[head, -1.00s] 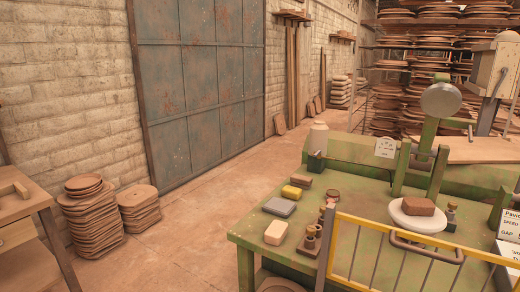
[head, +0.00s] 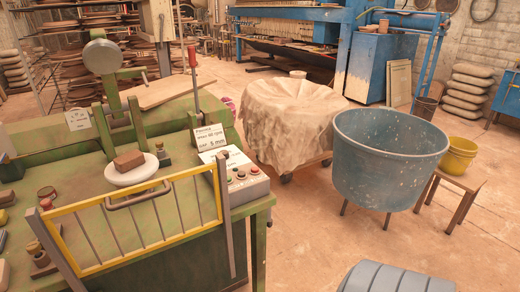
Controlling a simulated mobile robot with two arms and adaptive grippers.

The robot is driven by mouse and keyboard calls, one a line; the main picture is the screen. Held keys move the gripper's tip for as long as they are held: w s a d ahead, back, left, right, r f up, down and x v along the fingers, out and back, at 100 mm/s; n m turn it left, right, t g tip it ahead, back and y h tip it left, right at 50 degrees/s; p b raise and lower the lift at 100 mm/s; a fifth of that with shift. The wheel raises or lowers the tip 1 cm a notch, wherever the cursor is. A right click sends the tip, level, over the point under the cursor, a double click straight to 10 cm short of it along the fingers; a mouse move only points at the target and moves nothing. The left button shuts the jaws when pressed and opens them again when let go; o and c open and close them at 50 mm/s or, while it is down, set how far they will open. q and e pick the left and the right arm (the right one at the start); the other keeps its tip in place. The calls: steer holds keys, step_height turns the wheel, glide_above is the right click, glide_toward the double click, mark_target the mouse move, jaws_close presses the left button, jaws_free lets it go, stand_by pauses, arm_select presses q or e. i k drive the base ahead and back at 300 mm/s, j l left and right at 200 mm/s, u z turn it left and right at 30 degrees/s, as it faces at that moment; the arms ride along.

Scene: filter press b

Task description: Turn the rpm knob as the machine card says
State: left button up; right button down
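The green machine (head: 75,165) fills the left of the head view. A white card (head: 208,137) stands upright at its right end. Its small print seems to give a speed of 60 rpm and a gap of 5 mm. Below it a grey control box (head: 243,187) carries several coloured buttons and a second white label (head: 213,155). A small white dial plate (head: 77,119) stands at the machine's back left; its marks are too small to read. I cannot tell which part is the rpm knob. Neither of my grippers is in view.
A yellow barred guard (head: 140,222) spans the machine's front. A brown block (head: 128,161) lies on a white disc (head: 131,171). A blue tub (head: 390,150), a cloth-covered heap (head: 290,120) and a yellow bucket (head: 458,155) stand to the right. Floor (head: 310,230) between machine and tub is clear.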

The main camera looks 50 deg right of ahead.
mark_target(225, 153)
steer(key=z, duration=1.45)
